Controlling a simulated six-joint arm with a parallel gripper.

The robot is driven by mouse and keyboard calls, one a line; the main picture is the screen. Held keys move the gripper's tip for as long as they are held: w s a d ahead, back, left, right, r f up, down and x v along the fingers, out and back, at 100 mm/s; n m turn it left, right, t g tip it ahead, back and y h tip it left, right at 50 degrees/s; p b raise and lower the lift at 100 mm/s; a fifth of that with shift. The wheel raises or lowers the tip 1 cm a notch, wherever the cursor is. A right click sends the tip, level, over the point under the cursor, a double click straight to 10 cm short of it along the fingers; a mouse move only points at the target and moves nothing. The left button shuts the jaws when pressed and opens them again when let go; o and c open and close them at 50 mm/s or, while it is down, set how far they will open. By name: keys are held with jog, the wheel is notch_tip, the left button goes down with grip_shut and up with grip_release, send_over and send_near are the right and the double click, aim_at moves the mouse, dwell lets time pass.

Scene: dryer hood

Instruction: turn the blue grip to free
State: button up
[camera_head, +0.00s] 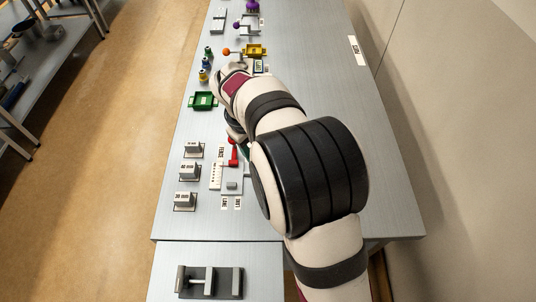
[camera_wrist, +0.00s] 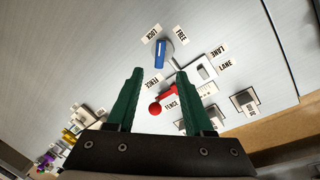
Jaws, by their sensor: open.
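The blue grip (camera_wrist: 160,54) is a short upright bar on a round grey mount on the panel in the wrist view. A FREE label (camera_wrist: 181,35) is to its upper right and a LOCK label (camera_wrist: 151,33) to its upper left. The grip's upper end lies between the two labels; I cannot tell which setting it is at. My gripper (camera_wrist: 159,73) has two green fingers, open and empty. In the picture, the grip is just beyond the fingertips, between their lines; contact is not visible. In the head view my arm hides the grip and most of my gripper.
A red lever (camera_wrist: 163,101) with a ball end stands between the fingers in the wrist view, nearer the palm. The head view shows a green tray (camera_head: 203,101), a yellow tray (camera_head: 255,50) and grey switches (camera_head: 187,171).

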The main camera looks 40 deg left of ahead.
jog(key=f, duration=0.3)
jog(key=w+f, duration=0.1)
jog(key=f, duration=0.5)
jog(key=shift+w, duration=0.4)
grip_shut()
